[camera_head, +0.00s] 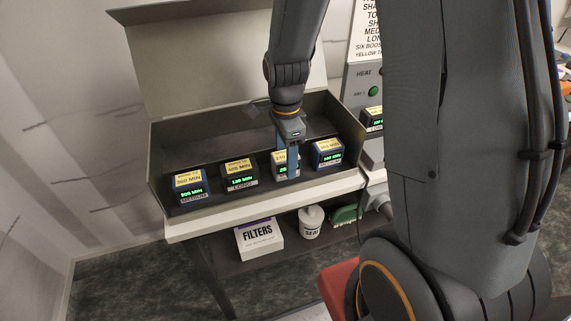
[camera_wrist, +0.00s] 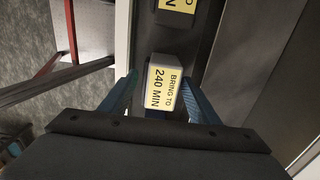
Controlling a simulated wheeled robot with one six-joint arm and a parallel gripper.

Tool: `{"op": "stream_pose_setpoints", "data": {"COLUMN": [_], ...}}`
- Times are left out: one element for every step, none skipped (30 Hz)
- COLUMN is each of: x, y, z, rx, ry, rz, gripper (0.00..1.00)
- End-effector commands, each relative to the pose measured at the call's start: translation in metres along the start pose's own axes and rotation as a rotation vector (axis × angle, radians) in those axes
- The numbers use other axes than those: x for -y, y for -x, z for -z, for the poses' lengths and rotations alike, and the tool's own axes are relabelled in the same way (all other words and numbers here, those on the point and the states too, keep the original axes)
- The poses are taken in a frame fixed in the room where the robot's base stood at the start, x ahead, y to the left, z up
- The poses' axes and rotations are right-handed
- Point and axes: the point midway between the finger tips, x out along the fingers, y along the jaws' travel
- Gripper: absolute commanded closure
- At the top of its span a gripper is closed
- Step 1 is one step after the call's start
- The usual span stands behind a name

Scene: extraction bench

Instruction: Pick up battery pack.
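Several battery packs sit in a row in an open grey box. The pack labelled "BRING TO 240 MIN" (camera_head: 279,158) is third from the left; it also shows in the wrist view (camera_wrist: 166,88). My gripper (camera_head: 287,164) points down over this pack, its blue fingers partly hiding the pack's front. In the wrist view my gripper (camera_wrist: 160,82) is open, with one finger on each side of the pack. A small gap shows at the left finger; contact at the right one is unclear. The other packs are a blue one (camera_head: 189,187), a dark one (camera_head: 239,173) and a blue one (camera_head: 328,153).
The box (camera_head: 158,178) has a raised lid (camera_head: 200,60) behind and stands on a white-edged bench (camera_head: 260,206). A heat unit (camera_head: 365,80) holding another pack (camera_head: 373,117) is at right. Below are a filters box (camera_head: 259,240), a white tub (camera_head: 311,222) and a green item (camera_head: 345,214).

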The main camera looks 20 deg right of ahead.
Motion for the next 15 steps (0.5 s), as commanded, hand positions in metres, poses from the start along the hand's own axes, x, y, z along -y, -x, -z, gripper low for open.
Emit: {"op": "stream_pose_setpoints", "data": {"x": [-0.0001,-0.0001,0.0,-0.0001,-0.0001,-0.0001,-0.0001,-0.0001,-0.0001,0.0002,0.0002,0.0002,0.0002,0.0002,0.0002], "y": [0.0,0.0001,0.0001,0.0001,0.0001,0.0001,0.0001,0.0001,0.0002,0.0005,0.0005,0.0005,0.0005,0.0005,0.0006], "z": [0.0,0.0,0.0,0.0,0.0,0.0,0.0,0.0,0.0,0.0,0.0,0.0,0.0,0.0,0.0], "rx": [0.0,0.0,0.0,0.0,0.0,0.0,0.0,0.0,0.0,0.0,0.0,0.0,0.0,0.0,0.0], "ry": [0.0,0.0,0.0,0.0,0.0,0.0,0.0,0.0,0.0,0.0,0.0,0.0,0.0,0.0,0.0], "rz": [0.0,0.0,0.0,0.0,0.0,0.0,0.0,0.0,0.0,0.0,0.0,0.0,0.0,0.0,0.0], "gripper": [0.53,0.59,0.65,0.7,0.75,0.82,0.87,0.92,0.98,0.98,0.98,0.98,0.98,0.98,0.98]}}
